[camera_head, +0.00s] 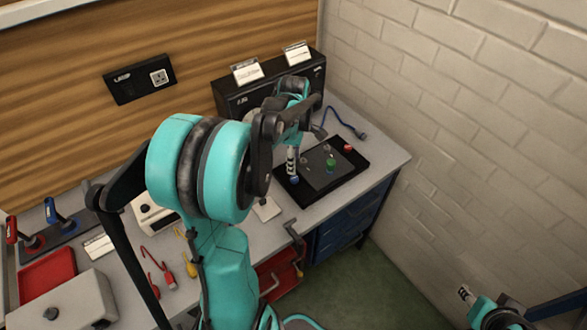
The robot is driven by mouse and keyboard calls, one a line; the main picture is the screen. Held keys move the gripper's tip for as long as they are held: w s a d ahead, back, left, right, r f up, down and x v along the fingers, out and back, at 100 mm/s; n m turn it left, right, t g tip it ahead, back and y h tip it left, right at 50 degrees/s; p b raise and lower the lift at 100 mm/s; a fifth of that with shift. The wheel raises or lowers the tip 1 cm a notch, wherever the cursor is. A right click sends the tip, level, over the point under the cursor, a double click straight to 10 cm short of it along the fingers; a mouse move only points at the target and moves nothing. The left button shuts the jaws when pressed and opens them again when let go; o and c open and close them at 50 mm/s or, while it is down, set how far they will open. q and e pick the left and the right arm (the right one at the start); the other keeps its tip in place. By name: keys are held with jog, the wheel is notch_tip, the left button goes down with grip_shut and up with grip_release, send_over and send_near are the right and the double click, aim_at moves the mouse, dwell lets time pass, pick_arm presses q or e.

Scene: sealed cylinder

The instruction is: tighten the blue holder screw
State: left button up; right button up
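A black board (345,178) lies on the bench near its right end. A green knob (331,164) and a red knob (347,148) stand on it. A small blue part (294,180), which looks like the blue holder screw, is at the board's left side. My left gripper (292,171) points down right above the blue part, at or very close to it. My arm and the small size hide its fingers, so contact and opening are unclear. Only a bit of my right arm and gripper (466,295) shows at the lower right, away from the bench.
A black box (235,101) with two white cards stands behind the board. A blue cable (345,122) lies beside it. Red and blue-handled tools, a red tray (47,277) and a grey box (75,305) are at the left. A brick wall bounds the right side.

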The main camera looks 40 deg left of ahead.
aim_at(294, 178)
pick_arm(q)
notch_tip(294, 178, down, 7)
jog(key=shift+d+f+b, duration=0.1)
jog(key=shift+f+b, duration=0.1)
jog(key=shift+b, duration=0.85)
jog(key=shift+c, duration=0.2)
grip_shut()
